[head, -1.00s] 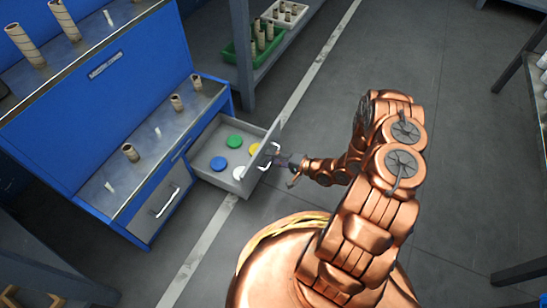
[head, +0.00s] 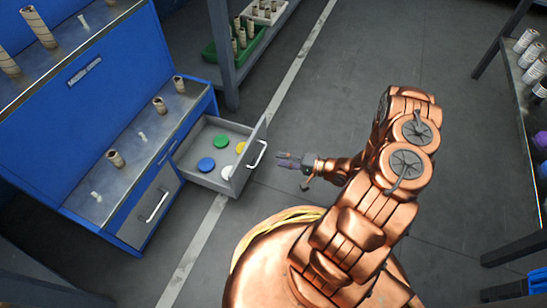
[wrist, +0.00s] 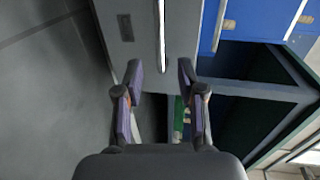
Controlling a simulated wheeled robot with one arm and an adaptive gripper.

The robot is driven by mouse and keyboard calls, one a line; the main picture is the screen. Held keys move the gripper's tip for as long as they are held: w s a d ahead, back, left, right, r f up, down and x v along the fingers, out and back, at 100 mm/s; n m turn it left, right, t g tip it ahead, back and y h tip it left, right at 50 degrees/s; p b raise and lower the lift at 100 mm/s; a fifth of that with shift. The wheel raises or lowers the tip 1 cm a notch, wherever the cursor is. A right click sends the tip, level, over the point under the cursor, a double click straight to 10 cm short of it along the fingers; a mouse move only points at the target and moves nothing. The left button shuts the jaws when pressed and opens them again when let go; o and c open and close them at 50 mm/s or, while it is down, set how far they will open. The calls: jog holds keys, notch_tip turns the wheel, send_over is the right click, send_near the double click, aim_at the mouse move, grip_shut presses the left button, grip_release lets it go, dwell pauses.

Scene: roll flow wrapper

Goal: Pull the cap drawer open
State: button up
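The cap drawer (head: 212,181) stands pulled out of the blue cabinet, its inside showing in the head view. Green (head: 221,140), blue (head: 206,164), yellow (head: 241,147) and white (head: 228,171) caps lie flat in it. Its white bar handle (head: 262,155) is on the grey front panel, and it also shows upright in the wrist view (wrist: 162,38). My gripper (head: 281,160) is to the right of the handle with a gap between them. In the wrist view, the fingers of my gripper (wrist: 160,72) are apart with nothing between them, and the handle lies beyond their tips.
A second drawer (head: 155,206) with a handle is closed at left. Cardboard rolls (head: 116,159) stand on the cabinet's ledge. A rack with a green bin (head: 228,47) is behind, and shelving with rolls (head: 531,54) is at right. The floor (head: 330,110) around my gripper is clear.

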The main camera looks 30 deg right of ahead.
jog(key=shift+v, duration=1.4)
